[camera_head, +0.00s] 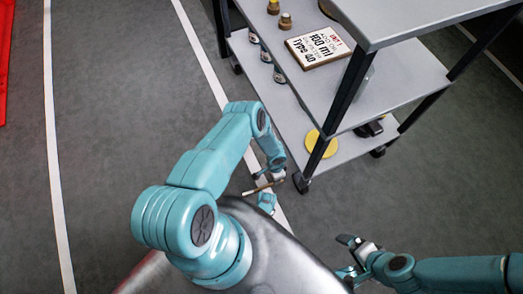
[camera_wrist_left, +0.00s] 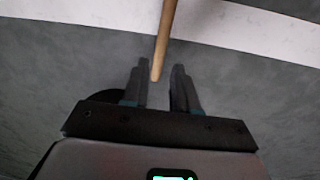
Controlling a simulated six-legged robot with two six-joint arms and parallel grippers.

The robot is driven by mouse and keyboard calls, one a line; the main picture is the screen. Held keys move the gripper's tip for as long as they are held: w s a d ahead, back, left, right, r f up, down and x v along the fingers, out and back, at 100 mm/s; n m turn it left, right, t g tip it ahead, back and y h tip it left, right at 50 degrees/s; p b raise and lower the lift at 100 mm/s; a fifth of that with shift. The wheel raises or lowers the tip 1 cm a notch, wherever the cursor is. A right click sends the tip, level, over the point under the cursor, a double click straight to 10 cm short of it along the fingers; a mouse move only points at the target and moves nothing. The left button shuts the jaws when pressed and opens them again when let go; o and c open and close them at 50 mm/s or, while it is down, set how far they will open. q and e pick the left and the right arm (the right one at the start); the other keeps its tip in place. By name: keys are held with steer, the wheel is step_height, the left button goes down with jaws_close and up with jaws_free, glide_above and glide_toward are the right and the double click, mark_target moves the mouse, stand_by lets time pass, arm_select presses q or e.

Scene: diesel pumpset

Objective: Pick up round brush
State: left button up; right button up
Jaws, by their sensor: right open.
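A thin wooden stick (camera_head: 260,188), likely the handle of the round brush, shows beside my left gripper (camera_head: 268,190) in the head view. I cannot make out any bristles. In the left wrist view the stick (camera_wrist_left: 165,38) comes down from the top edge, and its end lies between the fingertips of my left gripper (camera_wrist_left: 160,75). Those fingers are apart, with gaps beside the stick. I cannot tell how high the stick is above the floor. My right gripper (camera_head: 350,257) is open and empty at the lower right.
A grey shelf cart (camera_head: 405,75) stands at the upper right. On it are a label sign (camera_head: 318,46), small bottles (camera_head: 285,21) and a yellow disc (camera_head: 320,145). White lines (camera_head: 205,62) cross the grey floor.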

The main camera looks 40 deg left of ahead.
arm_select(q)
steer(key=f+b, duration=0.1)
steer(key=f, duration=0.2)
steer(key=shift+s+d+f+b, duration=0.1)
steer(key=shift+d+f+b, duration=0.15)
steer(key=shift+b, duration=0.1)
steer(key=shift+r, duration=0.1)
steer(key=shift+c, duration=0.2)
jaws_close()
